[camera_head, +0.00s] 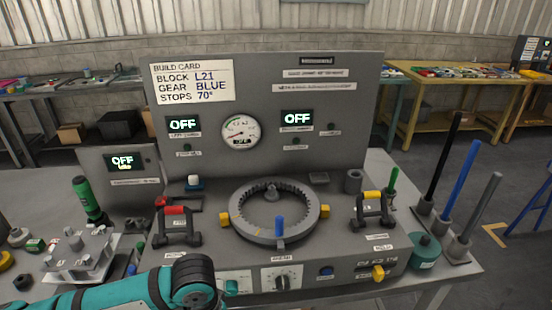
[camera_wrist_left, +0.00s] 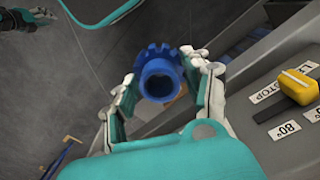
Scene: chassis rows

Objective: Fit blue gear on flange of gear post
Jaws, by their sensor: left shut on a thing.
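The blue gear (camera_wrist_left: 158,78) is toothed around its far end and has a round hollow hub facing the camera. My left gripper (camera_wrist_left: 160,68) is shut on it, one finger on each side. In the head view my teal left arm reaches in at the bottom, and the gear and fingers do not show there. A small grey post (camera_head: 272,192) stands inside a grey ring (camera_head: 240,226) with inner teeth on the console; I cannot tell its flange clearly. What looks like my right gripper (camera_wrist_left: 40,15) is at the wrist view's upper left edge, its jaws unclear.
A blue peg (camera_head: 279,226) stands at the ring's front. Red (camera_head: 175,211) and yellow (camera_head: 372,197) handles flank it. Tall rods (camera_head: 466,185) stand at the right. A yellow slider (camera_wrist_left: 299,88) sits near the gripper. The build card (camera_head: 192,81) reads L21, BLUE, 70°.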

